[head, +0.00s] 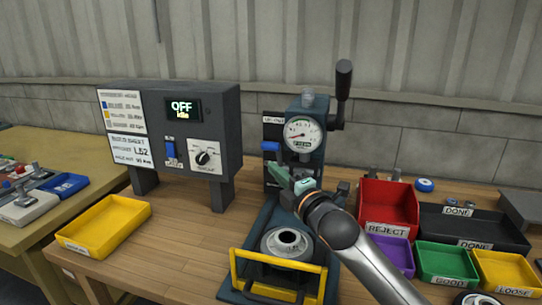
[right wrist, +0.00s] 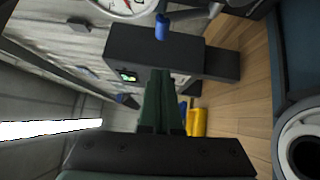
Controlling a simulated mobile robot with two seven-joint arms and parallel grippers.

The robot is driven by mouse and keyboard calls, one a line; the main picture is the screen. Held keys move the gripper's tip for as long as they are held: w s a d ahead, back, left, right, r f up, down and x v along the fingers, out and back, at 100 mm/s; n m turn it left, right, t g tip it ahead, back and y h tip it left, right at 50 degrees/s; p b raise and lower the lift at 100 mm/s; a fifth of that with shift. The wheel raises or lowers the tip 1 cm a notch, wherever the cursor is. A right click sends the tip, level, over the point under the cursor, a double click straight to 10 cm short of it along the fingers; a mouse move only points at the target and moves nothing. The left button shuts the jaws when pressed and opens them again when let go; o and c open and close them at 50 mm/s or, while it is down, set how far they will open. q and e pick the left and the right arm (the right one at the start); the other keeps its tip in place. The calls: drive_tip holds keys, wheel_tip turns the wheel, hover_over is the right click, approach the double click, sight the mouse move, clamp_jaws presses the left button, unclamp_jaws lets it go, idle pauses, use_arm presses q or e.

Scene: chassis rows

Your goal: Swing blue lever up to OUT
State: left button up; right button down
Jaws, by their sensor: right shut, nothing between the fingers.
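The blue lever (head: 270,146) is on the left side of the press (head: 306,130), below a small dark label plate (head: 274,119) whose text I cannot read. Its blue end (right wrist: 162,27) shows near the top of the right wrist view, beside the round gauge. My right gripper (head: 277,172) is just below the lever, in front of the press. Its green fingers (right wrist: 161,73) are shut together with nothing between them, and I see a gap to the lever in the right wrist view. My left gripper is not in view.
A grey control box (head: 225,125) reading OFF stands left of the press. A black-knobbed handle (head: 342,80) rises at the press's right. A yellow frame (head: 235,270) is at its front. Red (head: 390,228), purple, green and yellow bins stand right; a yellow tray (head: 104,228) lies left.

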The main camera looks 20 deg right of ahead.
drive_tip(key=w, duration=0.5)
drive_tip(key=w+d, duration=0.1)
drive_tip(key=w, duration=0.1)
drive_tip(key=shift+w+d+r, duration=0.1)
drive_tip(key=shift+w+r, duration=0.25)
